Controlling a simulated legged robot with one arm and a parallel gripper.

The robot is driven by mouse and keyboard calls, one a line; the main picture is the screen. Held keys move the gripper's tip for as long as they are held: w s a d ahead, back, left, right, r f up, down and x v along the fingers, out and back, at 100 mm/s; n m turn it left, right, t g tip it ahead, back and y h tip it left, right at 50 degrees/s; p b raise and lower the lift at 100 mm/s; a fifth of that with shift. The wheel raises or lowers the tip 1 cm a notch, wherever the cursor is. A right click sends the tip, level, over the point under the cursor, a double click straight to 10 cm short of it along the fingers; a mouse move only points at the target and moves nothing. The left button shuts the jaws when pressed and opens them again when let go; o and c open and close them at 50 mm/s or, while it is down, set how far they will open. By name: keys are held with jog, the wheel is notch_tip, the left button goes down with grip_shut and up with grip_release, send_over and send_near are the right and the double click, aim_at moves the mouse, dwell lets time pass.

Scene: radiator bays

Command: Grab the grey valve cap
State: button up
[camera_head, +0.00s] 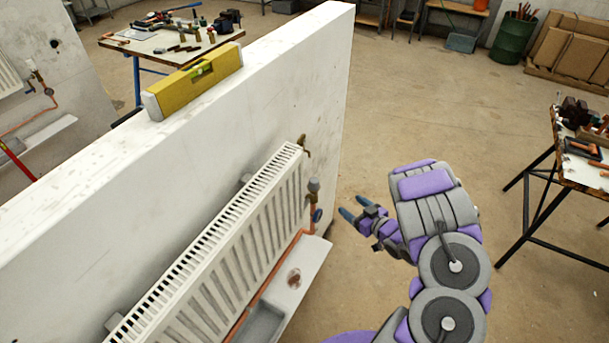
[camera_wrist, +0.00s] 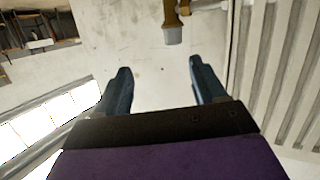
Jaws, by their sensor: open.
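In the wrist view, a grey cap (camera_wrist: 173,35) on a brass fitting (camera_wrist: 171,12) shows at the top, just beyond the fingertips and nearer the right finger. That view looks turned over. My gripper (camera_head: 353,208) is to the right of the cap in the head view, apart from it, with its blue fingers toward the wall. In the wrist view my gripper (camera_wrist: 159,68) is open, with nothing between its fingers.
A white partition wall (camera_head: 120,200) carries the radiator; a yellow spirit level (camera_head: 195,82) lies on its top. A brass fitting (camera_head: 304,145) and a blue handle (camera_head: 317,215) are near the cap. A ledge (camera_head: 300,275) lies below. Floor is open right of the wall, before a workbench (camera_head: 580,165).

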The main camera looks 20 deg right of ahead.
aim_at(318, 184)
jog(key=shift+t+y, duration=0.4)
jog(key=shift+y, duration=0.1)
jog(key=x, duration=0.6)
jog(key=a+b+x, duration=0.1)
jog(key=x, duration=1.1)
jog(key=shift+a+r+b, duration=0.2)
jog(key=shift+a+b, duration=0.2)
jog(key=shift+a, duration=0.05)
jog(key=shift+c, duration=0.2)
jog(key=c, duration=1)
